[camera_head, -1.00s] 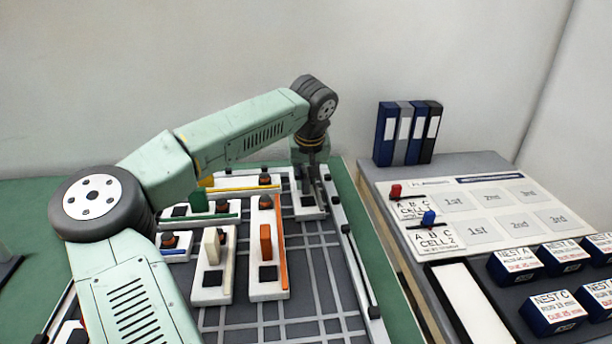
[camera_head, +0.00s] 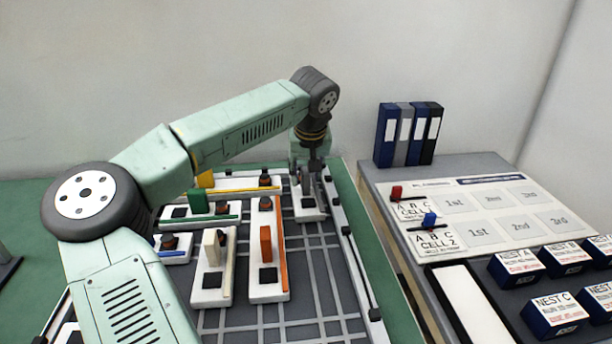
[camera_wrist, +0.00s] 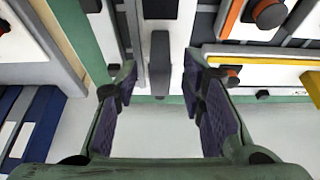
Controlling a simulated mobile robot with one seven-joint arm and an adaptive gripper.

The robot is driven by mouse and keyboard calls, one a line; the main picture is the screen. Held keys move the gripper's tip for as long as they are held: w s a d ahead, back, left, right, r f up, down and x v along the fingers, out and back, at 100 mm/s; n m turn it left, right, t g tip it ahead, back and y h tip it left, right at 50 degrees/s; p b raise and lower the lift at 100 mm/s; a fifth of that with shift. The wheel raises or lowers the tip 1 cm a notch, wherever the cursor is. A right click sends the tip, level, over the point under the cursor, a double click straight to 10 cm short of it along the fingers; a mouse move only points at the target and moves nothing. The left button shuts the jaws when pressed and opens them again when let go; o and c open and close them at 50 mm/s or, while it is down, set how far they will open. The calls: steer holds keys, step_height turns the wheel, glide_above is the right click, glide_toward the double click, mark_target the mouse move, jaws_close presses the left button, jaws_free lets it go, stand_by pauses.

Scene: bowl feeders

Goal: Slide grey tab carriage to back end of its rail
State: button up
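The grey tab (camera_wrist: 160,64) stands upright on its white rail unit in the wrist view, between my gripper's two spread fingers. My gripper (camera_wrist: 160,82) is open, with a visible gap on each side of the tab. In the head view, my gripper (camera_head: 309,185) is over the back end of the white rail unit (camera_head: 309,215), at the back right of the grid board. There the fingers and arm largely hide the tab. A dark square pad (camera_wrist: 160,9) lies on the same unit.
Units with an orange tab (camera_head: 266,242), a cream tab (camera_head: 211,243) and a green tab (camera_head: 198,203) stand to the left. A pale rail (camera_head: 347,235) borders the board on the right. Bare grid (camera_head: 320,275) lies in front of the grey tab's unit.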

steer(key=v, duration=1)
